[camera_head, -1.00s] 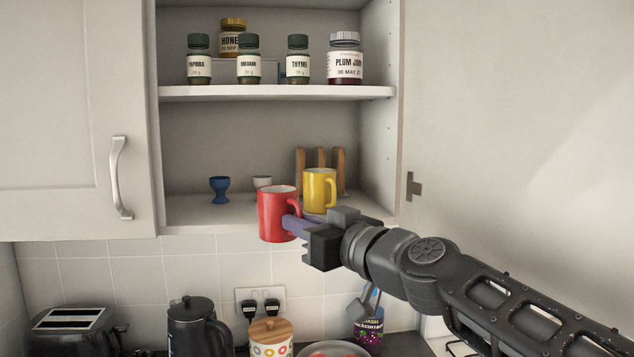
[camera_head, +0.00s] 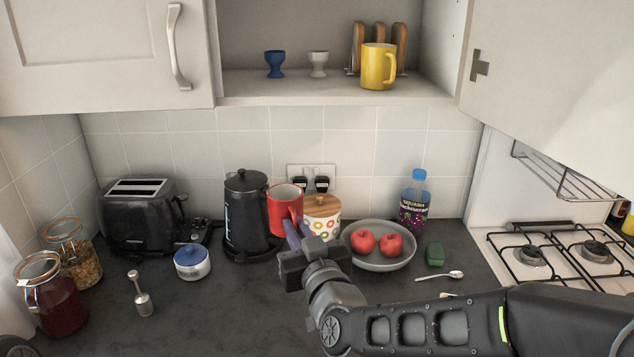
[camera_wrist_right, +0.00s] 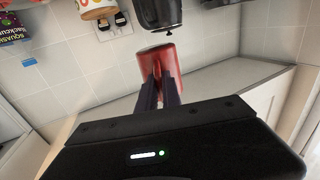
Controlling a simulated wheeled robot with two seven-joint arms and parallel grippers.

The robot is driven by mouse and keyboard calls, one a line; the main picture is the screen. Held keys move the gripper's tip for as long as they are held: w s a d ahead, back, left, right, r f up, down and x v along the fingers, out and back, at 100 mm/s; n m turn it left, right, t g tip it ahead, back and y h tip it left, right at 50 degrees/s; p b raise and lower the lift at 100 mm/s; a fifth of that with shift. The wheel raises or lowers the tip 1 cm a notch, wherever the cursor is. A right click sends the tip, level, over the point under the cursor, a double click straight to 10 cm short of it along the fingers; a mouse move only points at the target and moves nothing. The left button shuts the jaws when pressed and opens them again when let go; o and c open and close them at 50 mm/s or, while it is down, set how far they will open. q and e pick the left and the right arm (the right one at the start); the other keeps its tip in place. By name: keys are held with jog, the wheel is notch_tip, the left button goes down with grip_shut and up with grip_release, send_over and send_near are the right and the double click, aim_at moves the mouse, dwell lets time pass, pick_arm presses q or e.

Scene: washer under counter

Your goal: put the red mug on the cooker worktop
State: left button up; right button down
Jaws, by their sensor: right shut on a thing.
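The red mug (camera_head: 284,210) is upright in my right gripper (camera_head: 296,236), in front of the kettle and the patterned canister in the head view. The gripper is shut on it. In the right wrist view the mug (camera_wrist_right: 156,62) sits between the fingertips (camera_wrist_right: 160,85). The cooker (camera_head: 560,255), with black pan supports and burners, is at the far right. The dark worktop (camera_head: 225,310) runs from the left up to the cooker's side. My left gripper is not in view.
A kettle (camera_head: 246,215), a patterned canister (camera_head: 322,222) and a bowl of red apples (camera_head: 382,262) stand near the mug. The open cupboard (camera_head: 300,98) holds a yellow mug.

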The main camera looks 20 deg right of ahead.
jog(key=a+f+m+h, duration=0.1)
jog(key=a+f, duration=0.4)
jog(key=f, duration=0.8)
jog(key=shift+w+h, duration=0.3)
jog(key=shift+w, duration=0.15)
jog(key=shift+r, duration=0.25)
jog(key=shift+a, duration=0.1)
